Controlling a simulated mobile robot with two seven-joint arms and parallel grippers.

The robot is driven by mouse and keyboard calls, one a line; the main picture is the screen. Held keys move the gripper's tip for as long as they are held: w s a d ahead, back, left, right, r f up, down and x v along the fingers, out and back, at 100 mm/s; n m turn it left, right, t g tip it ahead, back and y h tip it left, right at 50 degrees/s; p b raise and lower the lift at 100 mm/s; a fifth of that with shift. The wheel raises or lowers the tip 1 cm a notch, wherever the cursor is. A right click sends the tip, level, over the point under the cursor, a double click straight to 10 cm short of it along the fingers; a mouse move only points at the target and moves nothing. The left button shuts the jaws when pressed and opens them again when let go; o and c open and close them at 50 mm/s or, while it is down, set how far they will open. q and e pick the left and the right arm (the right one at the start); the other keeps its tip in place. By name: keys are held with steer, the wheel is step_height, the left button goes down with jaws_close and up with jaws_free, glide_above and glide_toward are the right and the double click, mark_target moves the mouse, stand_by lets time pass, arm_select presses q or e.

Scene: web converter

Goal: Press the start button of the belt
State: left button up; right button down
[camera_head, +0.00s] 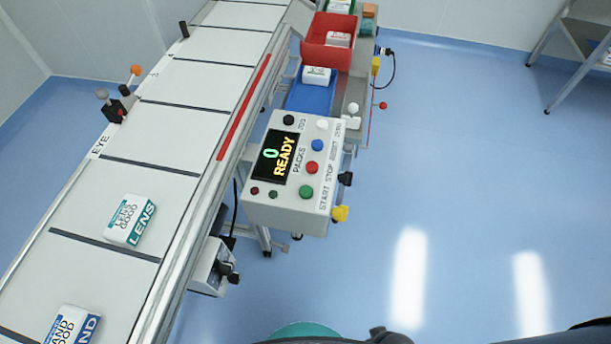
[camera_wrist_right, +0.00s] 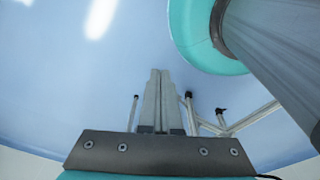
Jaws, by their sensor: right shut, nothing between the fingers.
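The control box (camera_head: 285,215) stands beside the belt (camera_head: 165,135) in the head view. Its green button (camera_head: 306,192) sits at the START end of the label strip. A red button (camera_head: 312,167), a blue button (camera_head: 317,145) and a white button (camera_head: 322,124) follow in a row. The display (camera_head: 278,158) reads 0 and READY, near the word PACKS. My right gripper (camera_wrist_right: 159,73) is shut and empty in the right wrist view, over blue floor and away from the box. My left gripper is not in view.
White packs (camera_head: 130,220) lie on the belt. A red bin (camera_head: 329,40) and a blue chute (camera_head: 312,95) are beyond the box. A yellow knob (camera_head: 340,213) and a black knob (camera_head: 345,179) stick out from its right side. The floor to the right is clear up to a metal rack (camera_head: 580,45).

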steer(key=w+a+r+p, duration=0.1)
steer(key=w+r+p, duration=0.3)
steer(key=r, duration=0.5)
steer(key=w+a+r+p, duration=0.1)
steer(key=w+r+p, duration=0.1)
steer(key=w+r, duration=0.6)
step_height(320, 180, up, 27)
steer(key=t+p, duration=0.2)
steer(key=p, duration=0.5)
steer(key=w+a+n+t+y+p, duration=0.1)
steer(key=w+a+y, duration=0.2)
steer(key=w+a, duration=0.3)
steer(key=w+a+t+y, duration=0.1)
steer(key=w+a+y, duration=0.25)
steer(key=a, duration=0.45)
steer(key=w+d+f+m, duration=0.1)
steer(key=w+f+m, duration=0.1)
steer(key=w+f, duration=0.3)
steer(key=w, duration=0.3)
steer(key=shift+w+d+f, duration=0.15)
steer(key=shift+d+f, duration=0.1)
steer(key=shift+d, duration=0.1)
steer(key=shift+f, duration=0.15)
